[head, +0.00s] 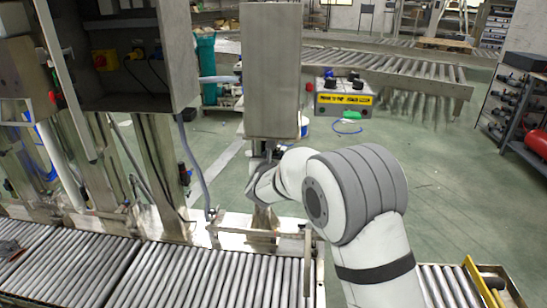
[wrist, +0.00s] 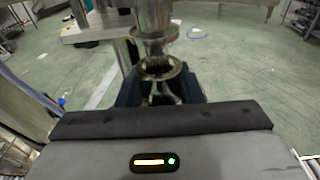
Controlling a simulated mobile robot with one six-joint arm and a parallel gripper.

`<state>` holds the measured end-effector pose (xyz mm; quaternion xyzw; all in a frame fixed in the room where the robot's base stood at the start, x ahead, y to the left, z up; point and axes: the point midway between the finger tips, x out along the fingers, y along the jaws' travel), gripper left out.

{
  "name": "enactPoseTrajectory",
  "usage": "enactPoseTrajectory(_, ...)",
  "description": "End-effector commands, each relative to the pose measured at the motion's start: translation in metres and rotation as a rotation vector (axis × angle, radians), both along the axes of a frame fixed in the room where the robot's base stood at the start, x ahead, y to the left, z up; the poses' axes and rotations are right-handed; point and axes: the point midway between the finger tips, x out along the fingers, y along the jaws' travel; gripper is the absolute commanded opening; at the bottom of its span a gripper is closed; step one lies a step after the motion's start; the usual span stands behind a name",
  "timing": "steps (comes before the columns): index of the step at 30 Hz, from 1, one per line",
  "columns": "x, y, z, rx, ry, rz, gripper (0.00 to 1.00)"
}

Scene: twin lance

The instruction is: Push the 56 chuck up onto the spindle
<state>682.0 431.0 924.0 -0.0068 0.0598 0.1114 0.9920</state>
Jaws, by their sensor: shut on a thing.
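The 56 chuck (wrist: 178,70) is a metal piece with a round open mouth facing up, in the middle of the wrist view. My gripper (wrist: 160,92) is shut on it, with dark blue jaws on both sides. The spindle (wrist: 152,18) is a shiny metal cylinder that comes down from above and narrows toward the chuck. Its lower end is right over the chuck's mouth; I cannot tell whether they touch. In the head view my wrist is below the tall metal housing (head: 271,70), and the chuck is hidden there.
Roller conveyors (head: 200,275) run along the front. A steel cabinet (head: 135,50) stands at the left. A yellow-labelled control box (head: 343,97) is behind the housing. The green floor at the right is mostly open, with a rack (head: 515,110) at the far right.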

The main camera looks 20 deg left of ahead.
Motion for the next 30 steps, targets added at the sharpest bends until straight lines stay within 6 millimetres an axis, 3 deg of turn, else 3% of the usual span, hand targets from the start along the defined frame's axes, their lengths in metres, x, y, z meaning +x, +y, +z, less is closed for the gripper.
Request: enactPoseTrajectory(30,0.0,0.0,0.022,0.003,-0.004,0.0,0.0)
